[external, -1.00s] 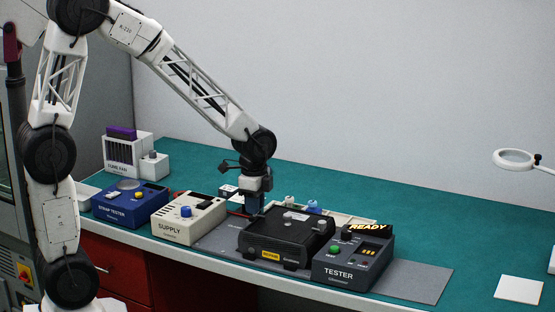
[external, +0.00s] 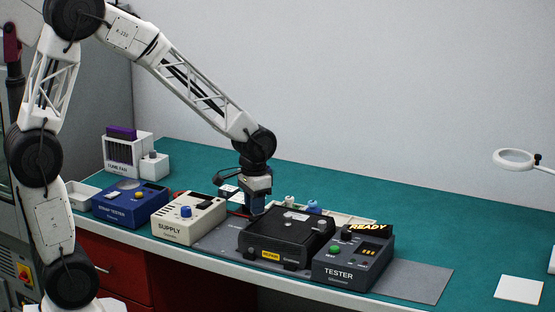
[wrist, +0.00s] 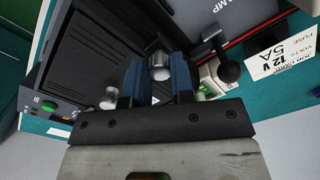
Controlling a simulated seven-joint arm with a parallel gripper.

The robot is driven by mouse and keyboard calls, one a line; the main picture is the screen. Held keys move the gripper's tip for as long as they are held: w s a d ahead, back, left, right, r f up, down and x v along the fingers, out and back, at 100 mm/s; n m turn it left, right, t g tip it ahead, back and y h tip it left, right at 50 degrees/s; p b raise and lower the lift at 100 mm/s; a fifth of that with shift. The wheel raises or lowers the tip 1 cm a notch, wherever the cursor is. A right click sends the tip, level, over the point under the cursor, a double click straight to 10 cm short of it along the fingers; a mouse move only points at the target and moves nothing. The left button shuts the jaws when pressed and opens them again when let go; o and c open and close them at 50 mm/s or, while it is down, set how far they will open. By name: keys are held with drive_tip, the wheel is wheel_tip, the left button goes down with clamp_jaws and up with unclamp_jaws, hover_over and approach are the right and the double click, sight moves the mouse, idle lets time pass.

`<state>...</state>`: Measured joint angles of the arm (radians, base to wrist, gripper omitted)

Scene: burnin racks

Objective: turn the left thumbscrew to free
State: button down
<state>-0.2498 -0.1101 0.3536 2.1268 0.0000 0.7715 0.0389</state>
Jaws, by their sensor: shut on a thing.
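My gripper (external: 257,205) is at the back left corner of the black fixture box (external: 262,243), pointing down. In the wrist view its two blue fingers (wrist: 159,82) are shut on a silver round thumbscrew (wrist: 160,65), one finger on each side. The external view hides this thumbscrew behind the fingers. A second silver knob (wrist: 108,98) shows to the left of the fingers in the wrist view, apart from them. How far the held screw is turned cannot be read.
The tester (external: 345,262), showing READY, stands right of the box. The cream supply (external: 187,220) and blue strap tester (external: 130,203) stand left. A lever with a black ball (wrist: 229,69) and a job card (wrist: 285,48) are near the fingers. The right bench is mostly clear.

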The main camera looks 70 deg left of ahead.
drive_tip(key=n, duration=0.5)
idle(0.4)
drive_tip(key=c, duration=1)
unclamp_jaws()
drive_tip(key=shift+r, duration=0.1)
drive_tip(key=shift+r, duration=3.85)
